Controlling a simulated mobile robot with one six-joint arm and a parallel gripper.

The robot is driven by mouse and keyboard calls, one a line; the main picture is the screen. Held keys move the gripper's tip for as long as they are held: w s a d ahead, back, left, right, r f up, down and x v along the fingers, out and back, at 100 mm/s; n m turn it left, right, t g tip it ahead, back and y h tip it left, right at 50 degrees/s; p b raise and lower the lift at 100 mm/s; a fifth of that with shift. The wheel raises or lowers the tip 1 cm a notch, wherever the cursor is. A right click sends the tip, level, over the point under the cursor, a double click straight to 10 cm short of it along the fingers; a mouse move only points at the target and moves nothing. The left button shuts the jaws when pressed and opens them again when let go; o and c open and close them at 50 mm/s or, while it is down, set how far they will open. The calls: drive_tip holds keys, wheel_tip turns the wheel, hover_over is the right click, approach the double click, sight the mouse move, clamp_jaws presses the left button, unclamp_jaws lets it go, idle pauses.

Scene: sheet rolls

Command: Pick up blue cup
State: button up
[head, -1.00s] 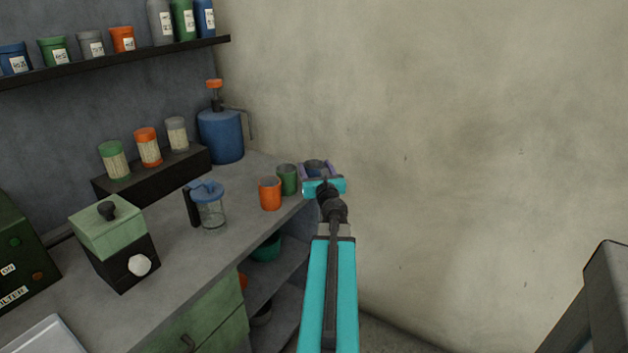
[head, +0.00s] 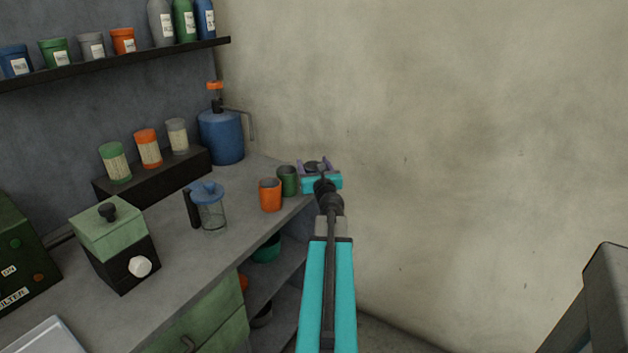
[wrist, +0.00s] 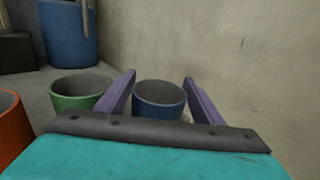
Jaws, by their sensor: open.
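The blue cup (wrist: 159,98) stands upright at the far right end of the counter. In the wrist view it shows between the two purple fingers of my gripper (wrist: 160,92), which is open. There is a gap between the cup and at least the right finger. The lower part of the cup is hidden behind the gripper's dark bar. In the head view my gripper (head: 318,166) is over the counter's end, and the cup is mostly hidden by it.
A green cup (head: 288,180) stands just left of my gripper, with an orange cup (head: 270,194) beside it. A blue pump canister (head: 220,136) stands behind on the counter (head: 165,262). A glass jug (head: 211,214) is further left. A bare wall (head: 420,130) rises close on the right.

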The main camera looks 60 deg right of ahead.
drive_tip(key=shift+x, duration=1.2)
drive_tip(key=c, duration=1.4)
drive_tip(key=shift+o, duration=0.2)
drive_tip(key=shift+r, duration=0.1)
